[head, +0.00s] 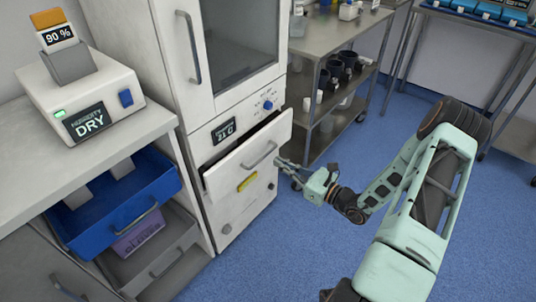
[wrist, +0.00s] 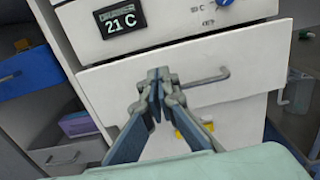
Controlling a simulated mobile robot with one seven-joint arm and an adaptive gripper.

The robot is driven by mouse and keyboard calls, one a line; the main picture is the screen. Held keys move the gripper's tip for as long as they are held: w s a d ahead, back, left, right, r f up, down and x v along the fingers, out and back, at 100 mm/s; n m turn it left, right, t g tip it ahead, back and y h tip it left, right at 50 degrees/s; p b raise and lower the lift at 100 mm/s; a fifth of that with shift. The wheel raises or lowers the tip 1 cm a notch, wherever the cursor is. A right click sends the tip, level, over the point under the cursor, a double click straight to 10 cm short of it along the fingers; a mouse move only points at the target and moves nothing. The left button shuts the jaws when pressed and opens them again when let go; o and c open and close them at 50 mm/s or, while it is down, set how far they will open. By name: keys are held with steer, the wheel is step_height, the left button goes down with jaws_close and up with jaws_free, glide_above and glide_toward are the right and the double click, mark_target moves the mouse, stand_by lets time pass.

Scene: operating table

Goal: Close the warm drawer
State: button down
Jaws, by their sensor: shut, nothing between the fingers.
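The warm drawer (head: 228,174) is the white drawer under the 21 C display (head: 225,132) in the tall white cabinet. It stands partly open, with its front out from the cabinet and a dark gap above it in the head view. Its front (wrist: 255,58) fills the middle of the wrist view. Its grey bar handle (head: 260,156) is on the front. My gripper (head: 280,162) is shut and empty, pointing at the drawer front near the handle. In the wrist view the fingertips (wrist: 157,79) lie left of the handle (wrist: 211,77) and overlap the front; contact cannot be told.
A blue drawer (head: 118,208) stands open at left, above a grey drawer (head: 165,262) with a purple box (head: 138,236). A humidity device (head: 85,90) sits on the counter. A metal shelf cart (head: 335,42) stands behind right. Blue floor (head: 290,240) is clear in front.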

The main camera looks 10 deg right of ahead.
steer(key=v, duration=0.3)
glide_toward(251, 142)
steer(key=x, duration=0.5)
steer(key=shift+w+a, duration=0.15)
steer(key=shift+a, duration=0.1)
steer(key=shift+w+a, duration=0.4)
steer(key=shift+w, duration=0.15)
steer(key=x, duration=0.2)
steer(key=shift+w+a, duration=0.2)
